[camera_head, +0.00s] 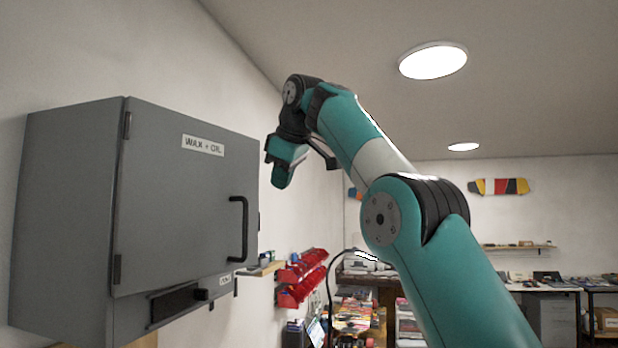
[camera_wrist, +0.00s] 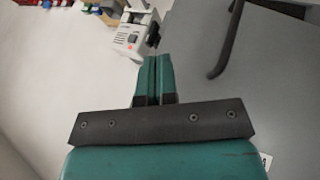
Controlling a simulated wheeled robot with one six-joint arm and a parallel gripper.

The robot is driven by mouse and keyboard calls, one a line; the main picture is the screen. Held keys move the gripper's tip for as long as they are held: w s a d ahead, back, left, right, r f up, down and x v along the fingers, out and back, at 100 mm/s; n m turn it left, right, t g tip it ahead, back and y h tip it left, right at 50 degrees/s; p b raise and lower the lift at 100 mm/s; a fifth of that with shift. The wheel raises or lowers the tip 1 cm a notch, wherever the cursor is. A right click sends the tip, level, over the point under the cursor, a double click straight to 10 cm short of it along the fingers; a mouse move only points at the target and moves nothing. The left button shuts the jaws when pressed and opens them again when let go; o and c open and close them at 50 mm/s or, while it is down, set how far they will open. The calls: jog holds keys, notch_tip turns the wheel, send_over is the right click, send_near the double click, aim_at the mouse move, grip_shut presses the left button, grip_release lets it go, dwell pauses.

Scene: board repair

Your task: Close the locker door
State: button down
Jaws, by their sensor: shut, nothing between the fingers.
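The grey locker (camera_head: 65,215) hangs on the left wall. Its door (camera_head: 175,200), labelled "WAX + OIL", is hinged on the left. The door's right edge reaches past the end of the lower panel, so it looks slightly ajar; the gap itself is hidden. A dark bar handle (camera_head: 244,229) is on the door's right side. My gripper (camera_head: 280,176) is shut and empty, up and right of the handle, apart from the door. In the wrist view the shut fingers (camera_wrist: 153,80) point past the door (camera_wrist: 275,85), with the handle (camera_wrist: 229,42) to their right.
Below the door is a lower panel with a dark slot (camera_head: 173,304) and a small knob. Red bins (camera_head: 302,272) and a small shelf (camera_head: 262,268) are on the wall beyond. A cluttered workbench stands at the back. A white device (camera_wrist: 132,38) shows beyond my fingers.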

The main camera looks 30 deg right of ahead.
jog(key=w+d+f+t+b, duration=0.1)
jog(key=d+f+t+b, duration=0.1)
jog(key=d+f+b, duration=0.3)
jog(key=m+t+y+b, duration=0.2)
jog(key=t+y+b, duration=0.4)
jog(key=y+b, duration=0.5)
send_near(250, 248)
jog(key=shift+h, duration=0.9)
jog(key=p+x, duration=0.1)
jog(key=x, duration=0.1)
jog(key=p+x, duration=0.2)
jog(key=r+p+x, duration=0.1)
jog(key=x, duration=0.1)
jog(key=shift+a+p, duration=0.4)
jog(key=shift+a, duration=0.1)
jog(key=shift+w+a+f, duration=0.1)
jog(key=shift+w+a, duration=0.15)
jog(key=shift+w, duration=0.2)
